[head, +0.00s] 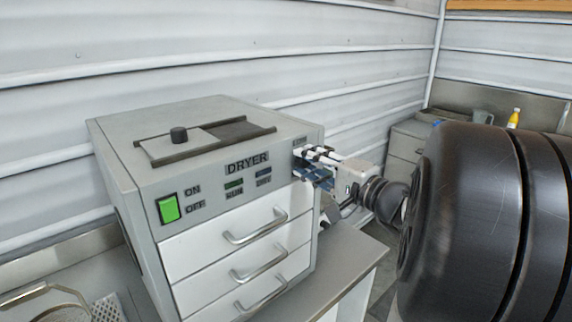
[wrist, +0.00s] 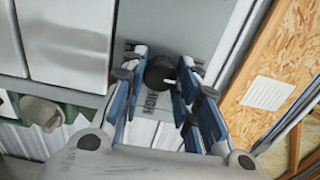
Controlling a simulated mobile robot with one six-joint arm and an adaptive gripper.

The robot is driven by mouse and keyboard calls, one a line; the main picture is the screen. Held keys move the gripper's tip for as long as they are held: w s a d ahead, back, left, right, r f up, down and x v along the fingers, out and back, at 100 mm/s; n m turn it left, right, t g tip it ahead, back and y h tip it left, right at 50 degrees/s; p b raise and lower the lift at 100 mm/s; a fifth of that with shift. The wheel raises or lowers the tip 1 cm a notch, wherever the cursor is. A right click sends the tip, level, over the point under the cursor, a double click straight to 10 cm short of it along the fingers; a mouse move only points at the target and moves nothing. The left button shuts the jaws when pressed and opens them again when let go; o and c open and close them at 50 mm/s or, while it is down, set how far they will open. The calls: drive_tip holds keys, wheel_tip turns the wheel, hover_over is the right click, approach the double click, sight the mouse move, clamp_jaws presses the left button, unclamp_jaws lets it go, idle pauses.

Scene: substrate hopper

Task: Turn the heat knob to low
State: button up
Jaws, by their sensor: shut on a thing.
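The heat knob (wrist: 158,71) is a dark round knob on the grey front panel of the dryer (head: 222,150). In the wrist view it sits between the fingertips of my gripper (wrist: 161,80), which is shut on it. A short white mark shows on the knob's face, toward the picture's right. Part of a "HIGH" label (wrist: 151,98) shows beside the knob; no "low" label is readable. In the head view my gripper (head: 316,165) is at the right end of the dryer's front and hides the knob.
A corrugated wall (head: 230,50) stands close behind.

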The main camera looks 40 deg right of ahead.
drive_tip(key=o, duration=1.1)
drive_tip(key=shift+c, duration=0.2)
drive_tip(key=s+d, duration=0.1)
drive_tip(key=s, duration=1.1)
